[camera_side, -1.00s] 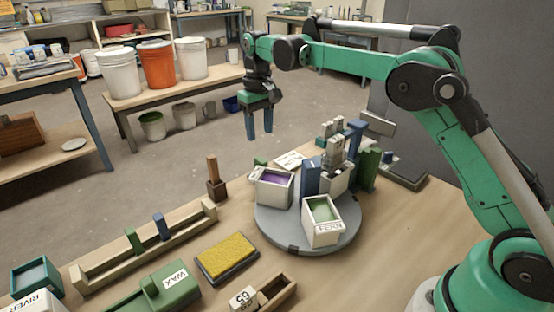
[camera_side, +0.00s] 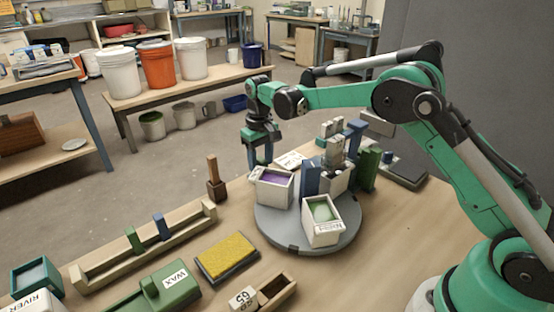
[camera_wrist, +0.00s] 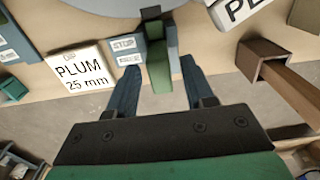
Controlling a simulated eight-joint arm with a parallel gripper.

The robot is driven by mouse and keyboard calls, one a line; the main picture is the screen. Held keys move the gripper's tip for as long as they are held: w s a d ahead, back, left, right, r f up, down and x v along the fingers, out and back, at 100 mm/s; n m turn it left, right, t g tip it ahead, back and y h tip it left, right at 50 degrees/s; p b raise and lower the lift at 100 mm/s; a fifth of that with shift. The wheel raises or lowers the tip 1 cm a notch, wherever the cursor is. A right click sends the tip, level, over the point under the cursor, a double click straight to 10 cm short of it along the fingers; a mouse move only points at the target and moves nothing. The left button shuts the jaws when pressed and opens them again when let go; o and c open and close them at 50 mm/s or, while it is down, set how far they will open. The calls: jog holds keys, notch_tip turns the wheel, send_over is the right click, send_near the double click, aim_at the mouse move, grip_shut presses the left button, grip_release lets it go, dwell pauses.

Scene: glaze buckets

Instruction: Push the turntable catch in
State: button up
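The turntable (camera_side: 270,228) is a grey disc on the bench; its edge (camera_wrist: 95,8) shows at the top of the wrist view. In that view a green catch (camera_wrist: 158,72) sits in a grey-blue housing (camera_wrist: 172,45) at the disc's edge, beside plates marked STOP. My gripper (camera_wrist: 158,62) is open, with its two blue fingers apart on either side of the green catch in the picture. I cannot tell whether they touch it. In the side view my gripper (camera_side: 260,163) points down behind the turntable, and the catch is hidden there.
On the turntable stand a purple-glaze bucket (camera_side: 270,188), a green-glaze bucket (camera_side: 321,222) and a blue block (camera_side: 310,178). A PLUM 25 mm card (camera_wrist: 82,72) lies left of the catch. A brown holder with a wooden handle (camera_wrist: 262,60) stands at its right.

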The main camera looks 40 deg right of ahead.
grip_shut()
jog(key=shift+s, duration=0.9)
jog(key=shift+o, duration=0.6)
grip_release()
notch_tip(320, 180, up, 7)
